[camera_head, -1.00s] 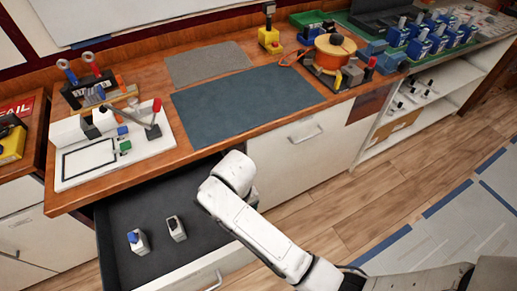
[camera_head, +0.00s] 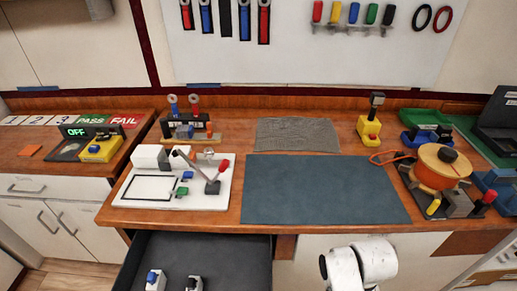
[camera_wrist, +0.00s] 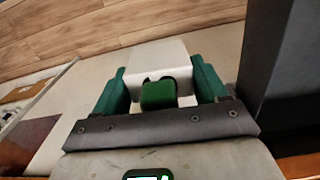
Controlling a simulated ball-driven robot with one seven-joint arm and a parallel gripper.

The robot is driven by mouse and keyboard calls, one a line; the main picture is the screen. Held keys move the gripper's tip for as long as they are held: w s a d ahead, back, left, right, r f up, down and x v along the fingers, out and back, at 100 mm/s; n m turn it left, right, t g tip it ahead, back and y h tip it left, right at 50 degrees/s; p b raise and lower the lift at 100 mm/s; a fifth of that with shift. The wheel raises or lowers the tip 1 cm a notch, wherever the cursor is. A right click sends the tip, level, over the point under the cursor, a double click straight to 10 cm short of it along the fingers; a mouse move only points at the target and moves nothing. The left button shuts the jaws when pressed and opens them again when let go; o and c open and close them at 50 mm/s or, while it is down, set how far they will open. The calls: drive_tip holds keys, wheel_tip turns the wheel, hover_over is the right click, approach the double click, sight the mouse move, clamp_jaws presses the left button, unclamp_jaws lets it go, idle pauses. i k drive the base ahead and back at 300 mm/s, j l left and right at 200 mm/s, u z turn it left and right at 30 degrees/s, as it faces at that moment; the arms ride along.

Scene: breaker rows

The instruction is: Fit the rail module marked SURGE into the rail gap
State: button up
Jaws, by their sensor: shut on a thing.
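In the wrist view my gripper (camera_wrist: 160,76) is shut on a white module (camera_wrist: 158,54) with a green block on its face, one green finger on each side. No SURGE marking can be read on it. In the head view only a white part of my arm shows at the bottom; the gripper is hidden. Two small white modules, one with a blue top (camera_head: 154,280) and one with a dark top (camera_head: 194,284), stand in the open drawer (camera_head: 225,255). I cannot make out the rail gap for sure.
A white board (camera_head: 205,197) with a black outline and a red-tipped lever sits on the bench above the drawer. A blue-grey mat (camera_head: 320,188) lies bare beside it. An orange reel (camera_head: 440,165) stands at right. A yellow device (camera_head: 101,149) sits on the left counter.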

sight(149, 183)
drive_tip(key=j+z, duration=0.25)
drive_tip(key=j, duration=0.2)
drive_tip(key=k+j+z, duration=0.2)
drive_tip(key=j, duration=0.3)
drive_tip(key=j+z, duration=0.25)
drive_tip(key=j, duration=0.2)
drive_tip(key=k+j+z, duration=0.2)
drive_tip(key=j, duration=0.25)
drive_tip(key=i, duration=0.1)
